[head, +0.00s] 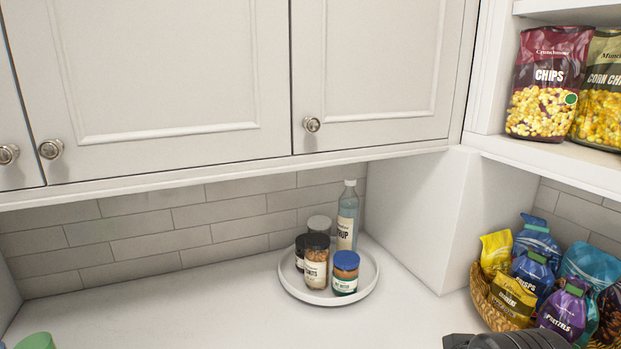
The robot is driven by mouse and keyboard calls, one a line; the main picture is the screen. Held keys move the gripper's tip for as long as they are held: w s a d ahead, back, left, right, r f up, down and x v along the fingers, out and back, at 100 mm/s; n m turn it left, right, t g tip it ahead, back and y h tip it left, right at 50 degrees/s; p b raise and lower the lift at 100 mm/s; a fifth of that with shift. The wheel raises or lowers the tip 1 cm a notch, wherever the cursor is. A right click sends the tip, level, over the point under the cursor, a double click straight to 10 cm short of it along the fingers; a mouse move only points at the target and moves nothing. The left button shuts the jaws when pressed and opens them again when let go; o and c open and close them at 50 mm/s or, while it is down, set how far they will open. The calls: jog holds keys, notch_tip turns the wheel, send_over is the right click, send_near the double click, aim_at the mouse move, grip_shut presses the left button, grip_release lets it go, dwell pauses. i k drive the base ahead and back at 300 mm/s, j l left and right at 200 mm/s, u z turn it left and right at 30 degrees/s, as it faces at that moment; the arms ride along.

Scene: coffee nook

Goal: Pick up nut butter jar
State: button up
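The nut butter jar appears to be the short jar with a blue lid (345,272), though its small label is hard to read. It stands upright at the front right of a round white tray (306,298) on the counter. A taller dark-lidded jar of nuts (316,262) stands close on its left. A dark part of my arm shows at the bottom right edge, well apart from the jar. My gripper's fingers are not in view.
On the tray, a syrup bottle (347,215) and other jars stand behind. A wicker basket (489,302) of snack bags sits at right. Wall cabinets (150,80) overhang the counter. A green item (36,341) shows at lower left. The counter left of the tray is clear.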

aim_at(347, 263)
jog(key=i+j+z, duration=0.1)
jog(key=z, duration=0.35)
jog(key=i+j+z, duration=0.1)
jog(key=j+z, duration=0.15)
jog(key=z, duration=0.2)
jog(key=j+z, duration=0.2)
jog(key=z, duration=0.25)
